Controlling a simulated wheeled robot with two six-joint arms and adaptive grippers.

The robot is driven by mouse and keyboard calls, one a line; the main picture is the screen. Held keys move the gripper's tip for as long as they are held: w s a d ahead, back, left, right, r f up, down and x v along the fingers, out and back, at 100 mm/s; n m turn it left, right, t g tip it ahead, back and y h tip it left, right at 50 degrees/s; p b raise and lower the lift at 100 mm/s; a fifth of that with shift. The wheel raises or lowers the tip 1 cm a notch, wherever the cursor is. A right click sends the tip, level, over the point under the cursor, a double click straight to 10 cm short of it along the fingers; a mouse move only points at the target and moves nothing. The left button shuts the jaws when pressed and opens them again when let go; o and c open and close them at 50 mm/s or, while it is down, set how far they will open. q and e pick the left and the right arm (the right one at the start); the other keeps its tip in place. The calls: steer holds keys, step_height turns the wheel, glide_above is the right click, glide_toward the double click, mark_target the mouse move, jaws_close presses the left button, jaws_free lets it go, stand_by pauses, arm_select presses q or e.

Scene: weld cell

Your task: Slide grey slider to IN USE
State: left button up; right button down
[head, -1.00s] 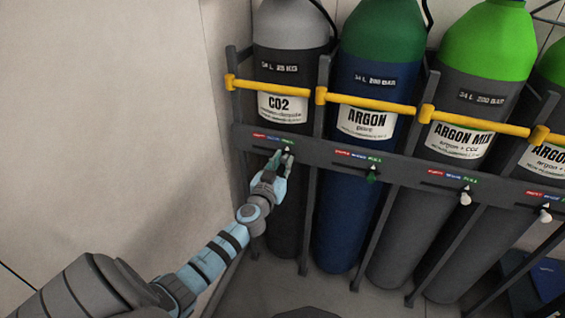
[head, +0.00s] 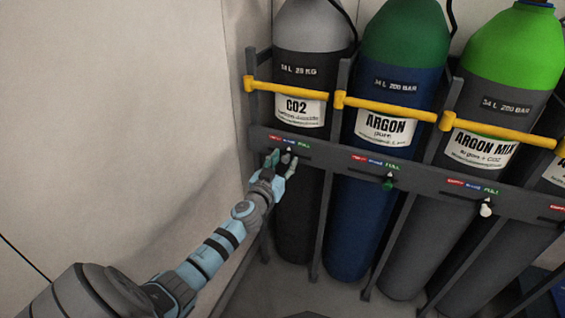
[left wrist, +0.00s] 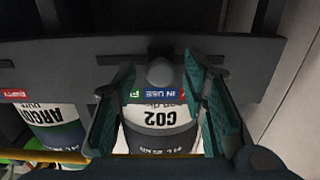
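The grey slider (head: 287,157) is a small rounded knob on the dark rail below the CO2 cylinder. In the head view its pointer is under the blue middle mark of the red, blue and green label strip. In the left wrist view the knob (left wrist: 160,71) lines up with the blue IN USE mark (left wrist: 165,93). My left gripper (head: 281,162) is open, with one finger on each side of the knob. The left wrist view shows gaps between the knob and both fingers (left wrist: 159,75). My right gripper is not in view.
The rail (head: 335,163) carries a green slider (head: 388,183) below the ARGON cylinder and a white slider (head: 486,209) below ARGON MIX. Yellow bars (head: 390,107) cross the cylinders. Dark uprights stand between them. A bare wall is at the left.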

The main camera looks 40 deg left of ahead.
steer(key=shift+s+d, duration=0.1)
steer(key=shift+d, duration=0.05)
arm_select(q)
steer(key=shift+s, duration=0.1)
steer(key=v, duration=1.2)
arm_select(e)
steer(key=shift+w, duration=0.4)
